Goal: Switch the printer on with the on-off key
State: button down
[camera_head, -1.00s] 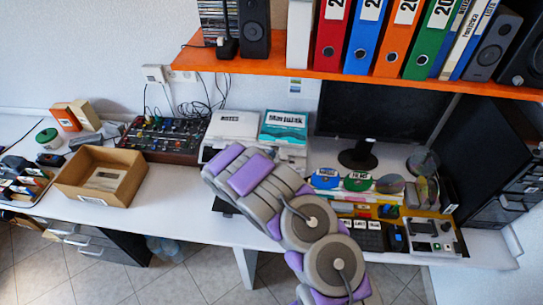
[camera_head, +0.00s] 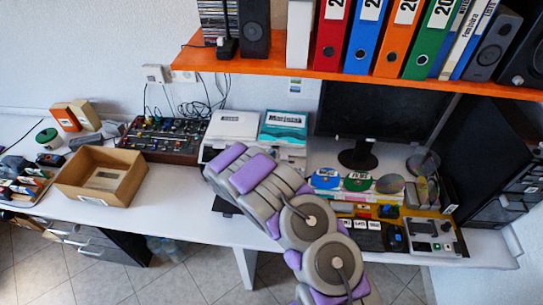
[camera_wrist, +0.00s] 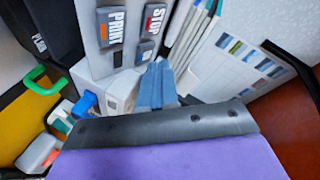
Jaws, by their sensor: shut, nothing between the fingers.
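I cannot make out a key marked on-off. My gripper (camera_wrist: 155,66) is shut and empty, its blue fingers just below the STOP side; I cannot tell whether they touch anything. The arm hides it in the head view.
A cardboard box (camera_head: 128,195) and a mixer (camera_head: 162,152) stand to the left. An orange shelf (camera_head: 290,70) with binders hangs above. White folders (camera_wrist: 190,40) stand close beside the fingers.

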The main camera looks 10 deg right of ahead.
jog(key=shift+w+f, duration=0.25)
jog(key=shift+f, duration=0.2)
dwell(0.6)
jog(key=shift+r, duration=0.15)
jog(key=shift+s+a+r+p, duration=0.1)
jog(key=shift+s+r+p, duration=0.35)
jog(key=shift+r, duration=0.25)
jog(key=shift+s+a+r+p, duration=0.15)
jog(key=shift+s+r+p, duration=0.25)
jog(key=shift+r, duration=0.45)
jog(key=shift+s+a+r+p, duration=0.2)
jog(key=shift+s+r, duration=0.3)
jog(key=shift+r, duration=0.4)
jog(key=shift+s+a+r+p, duration=0.1)
jog(key=shift+s+r+p, duration=0.3)
jog(key=shift+r, duration=0.45)
